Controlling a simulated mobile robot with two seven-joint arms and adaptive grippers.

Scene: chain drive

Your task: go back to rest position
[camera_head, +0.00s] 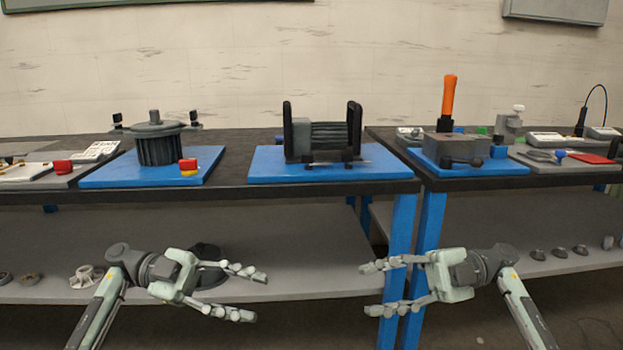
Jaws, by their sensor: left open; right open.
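My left gripper (258,294) is open and empty, its fingers pointing right. My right gripper (366,288) is open and empty, its fingers pointing left toward the left one. The two grippers face each other with a clear gap between them. Both appear in front of the workbench, below its top in the picture, over the lower shelf and a blue table leg. Neither gripper is seen touching anything.
The dark bench top (235,190) carries several blue plates. A round dark machine (158,145), a grey block between black uprights (330,135) and an orange-handled device (449,96) stand on them. The lower shelf (310,280) holds small round parts, including a pale flanged one (86,277).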

